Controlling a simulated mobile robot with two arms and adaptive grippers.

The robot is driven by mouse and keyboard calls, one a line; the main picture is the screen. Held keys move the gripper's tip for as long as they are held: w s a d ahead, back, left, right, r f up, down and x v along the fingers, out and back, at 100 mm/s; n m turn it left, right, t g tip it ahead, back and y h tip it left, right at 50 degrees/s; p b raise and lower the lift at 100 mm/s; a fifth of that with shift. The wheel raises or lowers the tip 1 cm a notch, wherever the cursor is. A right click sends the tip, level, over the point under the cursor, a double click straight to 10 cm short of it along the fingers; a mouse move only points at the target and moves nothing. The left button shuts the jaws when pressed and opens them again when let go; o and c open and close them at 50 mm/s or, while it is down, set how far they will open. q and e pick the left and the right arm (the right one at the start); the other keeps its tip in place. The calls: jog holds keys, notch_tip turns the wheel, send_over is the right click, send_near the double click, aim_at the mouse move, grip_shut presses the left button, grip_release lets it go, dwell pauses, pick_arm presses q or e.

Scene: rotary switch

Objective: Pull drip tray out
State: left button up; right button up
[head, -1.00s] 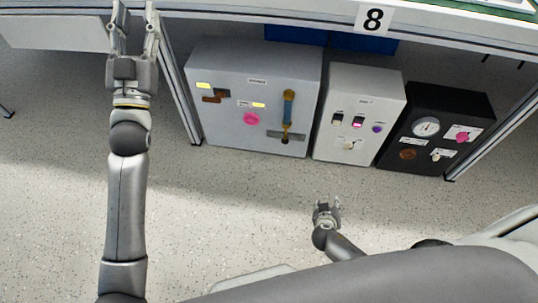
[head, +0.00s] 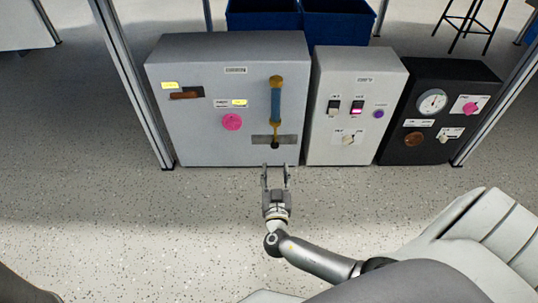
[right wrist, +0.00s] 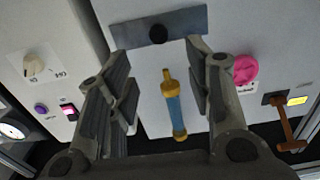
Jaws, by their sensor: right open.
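A grey plate with a black knob (head: 274,146) sits low on the front of the large grey cabinet (head: 190,135); it looks like the drip tray front, though no label says so. It also shows at the top of the right wrist view (right wrist: 185,24), with its knob beyond and between the fingertips. My right gripper (head: 276,170) is open and empty, in front of and below the plate in the head view. A blue and gold upright handle (head: 276,103) is above the plate; the right wrist view shows it between the fingers (right wrist: 174,105). My left gripper is out of view.
A pink knob (head: 232,122) and a brown lever (head: 187,94) are on the same cabinet. A white switch box (head: 327,140) and a black gauge box (head: 462,85) stand to the right. A table leg (head: 127,80) rises at left. The floor in front is clear.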

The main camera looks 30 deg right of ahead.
aim_at(275, 146)
jog(key=b+x, duration=0.2)
jog(key=x, duration=0.6)
jog(key=shift+w+d+f+b, duration=0.1)
jog(key=shift+w+d+b, duration=0.2)
jog(key=shift+b, duration=0.1)
jog(key=shift+w+d, duration=0.35)
jog(key=shift+w, duration=0.25)
jog(key=shift+c, duration=0.5)
grip_shut()
